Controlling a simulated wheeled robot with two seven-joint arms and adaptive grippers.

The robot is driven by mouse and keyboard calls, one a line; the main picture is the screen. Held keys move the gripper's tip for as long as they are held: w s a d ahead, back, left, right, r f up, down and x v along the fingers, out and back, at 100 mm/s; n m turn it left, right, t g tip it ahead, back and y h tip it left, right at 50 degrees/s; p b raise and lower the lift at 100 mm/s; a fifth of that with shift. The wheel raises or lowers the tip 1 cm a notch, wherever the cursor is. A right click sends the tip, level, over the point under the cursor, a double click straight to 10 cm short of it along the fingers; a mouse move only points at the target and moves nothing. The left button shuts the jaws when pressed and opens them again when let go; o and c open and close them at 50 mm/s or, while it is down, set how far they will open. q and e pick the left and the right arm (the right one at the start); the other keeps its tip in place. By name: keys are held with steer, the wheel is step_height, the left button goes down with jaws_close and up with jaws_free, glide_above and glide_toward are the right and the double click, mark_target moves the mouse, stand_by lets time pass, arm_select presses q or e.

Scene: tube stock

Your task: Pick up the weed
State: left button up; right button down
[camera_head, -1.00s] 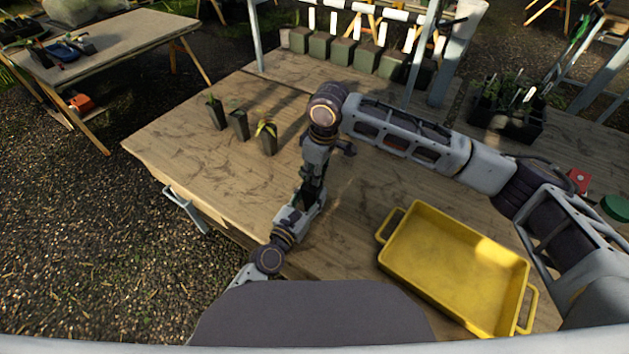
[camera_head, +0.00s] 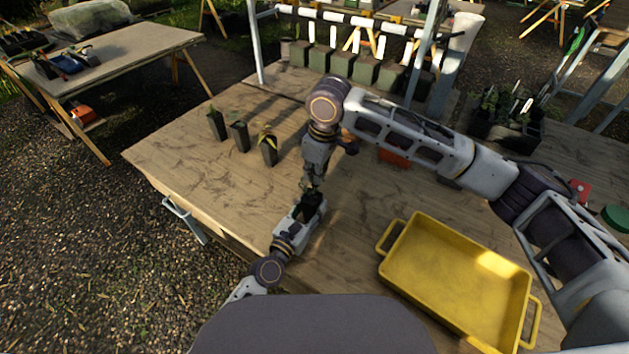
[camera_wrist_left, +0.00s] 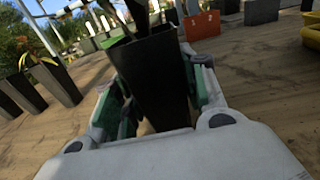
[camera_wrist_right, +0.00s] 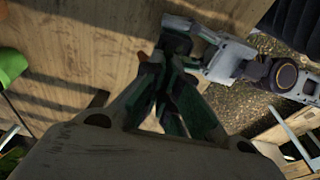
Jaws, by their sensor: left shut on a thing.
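My left gripper (camera_head: 311,206) is shut around a dark square pot (camera_wrist_left: 153,65) above the near part of the table. Dark stems or leaves (camera_wrist_left: 112,12) show at the pot's mouth in the left wrist view; I cannot tell which of them is the weed. My right gripper (camera_head: 313,184) points down just above the pot. In the right wrist view its green fingers (camera_wrist_right: 165,65) lean close together near the pot, and whether anything is between the tips is hidden.
Three dark pots with seedlings (camera_head: 240,136) stand at the table's left. A yellow tray (camera_head: 455,275) lies at the right, apparently empty. A red-orange box (camera_head: 394,158) sits behind my right arm. Several green-grey blocks (camera_head: 340,58) line the back. The table's left front is bare.

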steer(key=shift+r, duration=3)
arm_select(q)
steer(key=o, duration=1.2)
steer(key=shift+s+a, duration=0.1)
steer(key=shift+v, duration=5.9)
arm_select(e)
steer(key=shift+f, duration=0.1)
